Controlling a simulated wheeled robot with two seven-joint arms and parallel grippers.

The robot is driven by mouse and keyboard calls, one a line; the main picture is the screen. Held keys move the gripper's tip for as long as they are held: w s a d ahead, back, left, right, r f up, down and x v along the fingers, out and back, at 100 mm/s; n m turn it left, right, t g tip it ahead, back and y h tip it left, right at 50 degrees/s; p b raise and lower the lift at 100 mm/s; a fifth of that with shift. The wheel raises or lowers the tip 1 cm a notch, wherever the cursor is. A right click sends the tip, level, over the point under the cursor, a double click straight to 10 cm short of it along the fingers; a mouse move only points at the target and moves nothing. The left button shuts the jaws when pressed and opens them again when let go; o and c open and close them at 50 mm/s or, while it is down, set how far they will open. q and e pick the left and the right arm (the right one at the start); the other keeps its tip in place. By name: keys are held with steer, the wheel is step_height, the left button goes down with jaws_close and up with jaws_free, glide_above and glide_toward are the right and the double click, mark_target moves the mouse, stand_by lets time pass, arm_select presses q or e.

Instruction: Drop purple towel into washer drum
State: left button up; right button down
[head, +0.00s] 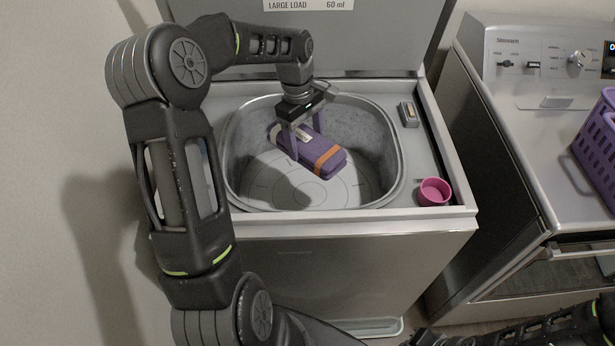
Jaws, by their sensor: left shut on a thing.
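The purple towel (325,161) is a folded bundle with an orange band, in the head view over the washer's opening. My left gripper (297,140) points down and is shut on the towel's left end. The towel is within the outline of the washer drum (366,128), an open grey tub with a rounded rim. I cannot tell how far the towel is above the drum floor. The washer lid (370,45) stands open behind. My right gripper is not in view; part of my right arm shows at the bottom right.
A pink cup (434,191) stands on the washer top's right front corner. A small grey box (409,114) is on the right ledge. A second machine (525,130) to the right carries a purple basket (597,150). A wall is at the left.

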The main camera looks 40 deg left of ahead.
arm_select(q)
steer(key=o, duration=1.5)
steer(key=shift+o, duration=0.2)
steer(key=shift+r, duration=0.1)
steer(key=r, duration=0.5)
steer(key=a+r+b, duration=0.1)
steer(key=r, duration=0.1)
steer(key=shift+w+a+r, duration=0.1)
steer(key=shift+r, duration=0.2)
